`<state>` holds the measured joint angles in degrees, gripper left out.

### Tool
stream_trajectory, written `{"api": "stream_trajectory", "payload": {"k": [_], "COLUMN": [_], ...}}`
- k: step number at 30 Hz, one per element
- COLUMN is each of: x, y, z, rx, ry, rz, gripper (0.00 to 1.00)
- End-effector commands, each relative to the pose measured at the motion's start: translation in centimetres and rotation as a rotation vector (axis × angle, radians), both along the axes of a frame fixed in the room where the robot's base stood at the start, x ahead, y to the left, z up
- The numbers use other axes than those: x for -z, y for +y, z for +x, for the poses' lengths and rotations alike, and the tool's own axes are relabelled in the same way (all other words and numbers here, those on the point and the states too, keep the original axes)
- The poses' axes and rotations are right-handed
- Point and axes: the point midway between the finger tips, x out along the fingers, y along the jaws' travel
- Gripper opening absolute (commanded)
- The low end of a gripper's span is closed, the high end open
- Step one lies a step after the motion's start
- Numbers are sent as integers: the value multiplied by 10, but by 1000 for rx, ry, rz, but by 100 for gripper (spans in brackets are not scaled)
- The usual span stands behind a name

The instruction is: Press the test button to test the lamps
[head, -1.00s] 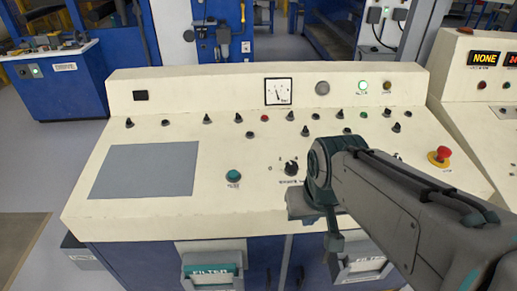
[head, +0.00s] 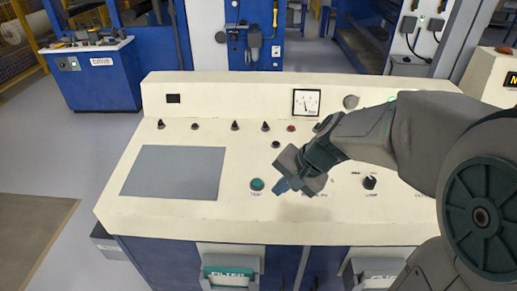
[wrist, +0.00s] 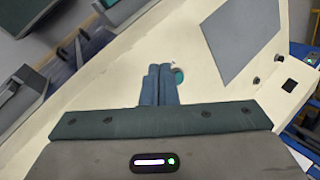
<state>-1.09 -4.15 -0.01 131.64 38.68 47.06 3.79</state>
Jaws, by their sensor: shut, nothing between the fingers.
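The green round test button (head: 257,184) sits on the cream sloping console, right of the grey panel, with a small label below it. In the wrist view the button (wrist: 180,75) shows just to the right of my fingertips, partly hidden by them. My gripper (head: 280,187) is shut and empty, its blue-grey fingers together and angled down toward the console just right of the button. The fingertips also show in the wrist view (wrist: 160,69). They look apart from the button, but their height above the console is hard to judge.
The grey flat panel (head: 173,172) lies left of the button. Several black knobs line the console's upper part, and a rotary switch (head: 369,182) stands to the right. The gauge (head: 306,102) is on the raised back. My arm hides much of the right side, including several controls.

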Motion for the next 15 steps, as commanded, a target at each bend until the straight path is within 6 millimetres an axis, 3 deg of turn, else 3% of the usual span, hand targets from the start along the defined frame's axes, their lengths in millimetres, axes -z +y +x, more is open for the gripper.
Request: {"api": "stream_trajectory", "payload": {"k": [6,10,15], "x": [0,6,13], "y": [34,43,48], "z": [74,105,126], "rx": [263,386,473], "ry": [113,158,188], "rz": [249,346,410], "gripper": [0,0,0]}}
